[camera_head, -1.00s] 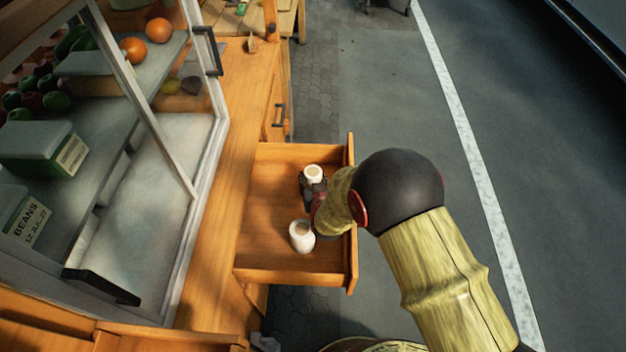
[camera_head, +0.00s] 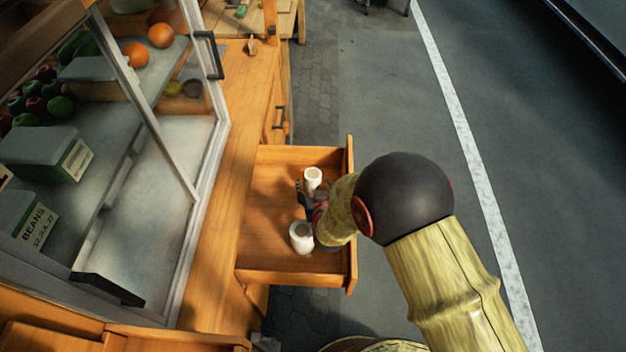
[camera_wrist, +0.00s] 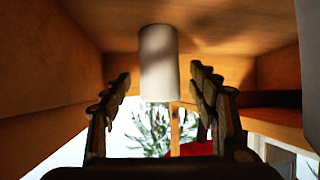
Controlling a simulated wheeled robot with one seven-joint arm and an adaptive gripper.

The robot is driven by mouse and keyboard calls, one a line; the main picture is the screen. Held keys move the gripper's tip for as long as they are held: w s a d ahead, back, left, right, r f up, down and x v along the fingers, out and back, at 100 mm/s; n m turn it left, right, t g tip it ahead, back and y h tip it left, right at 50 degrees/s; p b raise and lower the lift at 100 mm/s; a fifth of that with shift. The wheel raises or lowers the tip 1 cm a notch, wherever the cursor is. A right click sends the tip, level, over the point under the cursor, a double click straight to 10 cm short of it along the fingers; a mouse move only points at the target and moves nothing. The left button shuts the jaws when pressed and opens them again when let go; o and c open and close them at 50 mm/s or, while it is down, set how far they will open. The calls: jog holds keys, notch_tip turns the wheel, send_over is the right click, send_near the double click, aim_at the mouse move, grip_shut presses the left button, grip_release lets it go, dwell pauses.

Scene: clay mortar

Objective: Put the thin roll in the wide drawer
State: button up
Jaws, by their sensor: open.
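The wide drawer (camera_head: 270,225) is pulled out, and its wooden floor fills the top of the wrist view (camera_wrist: 220,30). A slim pale roll, the thin roll (camera_head: 313,177), stands upright on the drawer floor. It shows beyond and between my fingers in the wrist view (camera_wrist: 158,62), which is upside down. My gripper (camera_head: 306,194) is inside the drawer, open and empty, just in front of the thin roll and apart from it. A second, wider white roll (camera_head: 301,238) stands nearer in the drawer, beside my gripper.
The wooden counter (camera_head: 215,215) and the glass display case with oranges (camera_head: 160,36) and tins lie left of the drawer. A closed drawer handle (camera_head: 280,118) is farther back. Open pavement lies to the right. The drawer's left part is clear.

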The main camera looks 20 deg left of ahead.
jog(key=p+v, duration=0.2)
jog(key=v, duration=0.6)
jog(key=shift+s, duration=0.1)
jog(key=w+d+r+m+g+h, duration=0.1)
jog(key=w+d+r, duration=0.1)
jog(key=d+r, duration=0.35)
jog(key=w+d+r+m, duration=0.1)
jog(key=w+d+r, duration=0.1)
jog(key=r, duration=0.6)
jog(key=s+d+r+g+h, duration=0.1)
jog(key=s+d+r, duration=0.2)
jog(key=d+r, duration=0.55)
jog(key=s+d+r+m+g+h, duration=0.1)
jog(key=s+d+r, duration=0.4)
jog(key=s+d, duration=0.3)
jog(key=s+d+r+m+g+h, duration=0.2)
jog(key=s+d+r, duration=0.3)
jog(key=s+d, duration=0.4)
jog(key=s, duration=0.4)
jog(key=shift+s+a, duration=0.1)
jog(key=shift+s, duration=0.05)
